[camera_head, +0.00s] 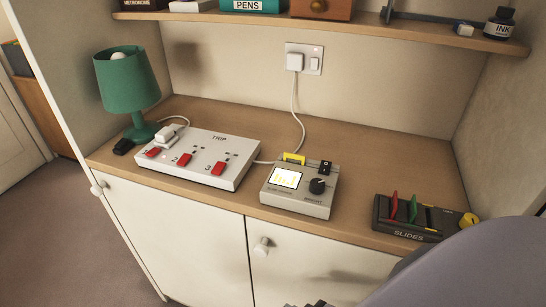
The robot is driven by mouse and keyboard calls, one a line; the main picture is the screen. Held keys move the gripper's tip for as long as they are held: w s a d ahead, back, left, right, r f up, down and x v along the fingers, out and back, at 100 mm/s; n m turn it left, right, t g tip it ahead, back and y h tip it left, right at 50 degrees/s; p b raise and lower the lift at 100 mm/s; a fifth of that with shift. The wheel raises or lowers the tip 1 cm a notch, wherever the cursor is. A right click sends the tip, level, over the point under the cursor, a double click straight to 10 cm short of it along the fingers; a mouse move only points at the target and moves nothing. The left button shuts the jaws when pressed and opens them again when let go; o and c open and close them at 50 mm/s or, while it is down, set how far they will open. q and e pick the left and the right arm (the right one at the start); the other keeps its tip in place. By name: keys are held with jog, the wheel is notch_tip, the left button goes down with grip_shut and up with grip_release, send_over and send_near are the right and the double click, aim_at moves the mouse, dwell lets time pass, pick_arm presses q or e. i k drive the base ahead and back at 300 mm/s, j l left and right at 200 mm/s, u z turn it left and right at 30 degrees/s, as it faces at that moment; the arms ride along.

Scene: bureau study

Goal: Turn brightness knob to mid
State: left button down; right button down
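A grey box-shaped device (296,207) stands near the front edge of the wooden desktop. The black round brightness knob (317,186) is at the screen's right, above small lettering that seems to read "BRIGHT". Its pointer direction is too small to tell. A black switch (325,167) is behind the knob, and a yellow piece (293,159) stands at the back edge. A dark part at the bottom edge may be my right gripper (318,304), well below the device; its fingers are cut off. My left gripper is out of view.
A white power strip (207,158) labelled "TRIP" with red switches is left of the device. A black "SLIDES" box (415,218) is at the right. My arm covers the lower right corner. A shelf (345,24) hangs above.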

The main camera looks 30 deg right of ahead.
aim_at(316, 185)
jog(key=l+z, duration=0.15)
jog(key=z, duration=1.05)
